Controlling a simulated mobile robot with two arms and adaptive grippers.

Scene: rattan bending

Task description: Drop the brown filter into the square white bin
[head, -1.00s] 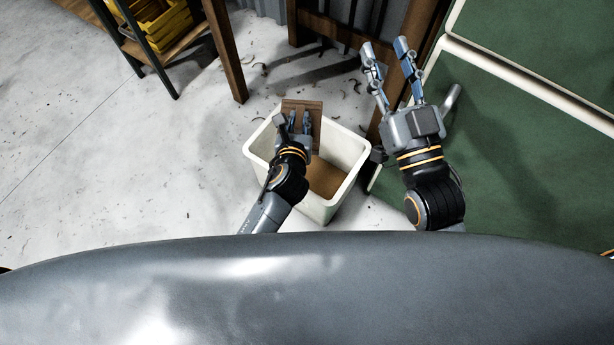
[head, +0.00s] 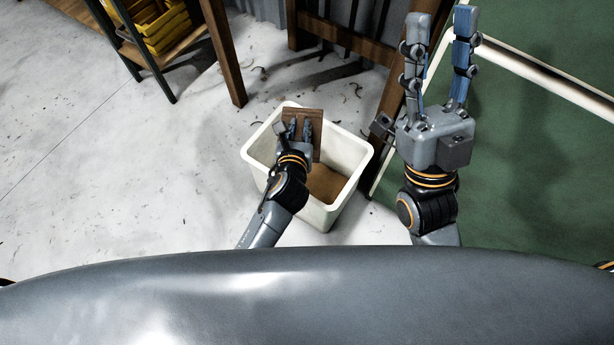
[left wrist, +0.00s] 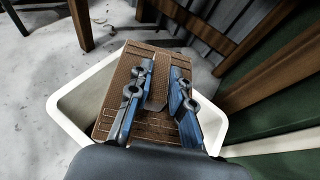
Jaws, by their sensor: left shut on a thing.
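The brown filter (head: 316,127) is a flat brown panel, held in my left gripper (head: 300,130) over the square white bin (head: 350,158). In the left wrist view the filter (left wrist: 113,100) lies between my gripper's fingers (left wrist: 157,90), with the white rim of the bin (left wrist: 72,112) around and below it. My left gripper is shut on the filter. The bin has a brown inside bottom, partly hidden by the hand. My right gripper (head: 439,58) is open and empty, to the right of the bin over the green surface.
A green surface with white edging (head: 520,160) lies at the right. Wooden posts (head: 225,55) and a shelf with yellow bins (head: 160,25) stand at the back left. Dark shavings lie on the pale floor (head: 110,190) behind the bin. The floor at left is clear.

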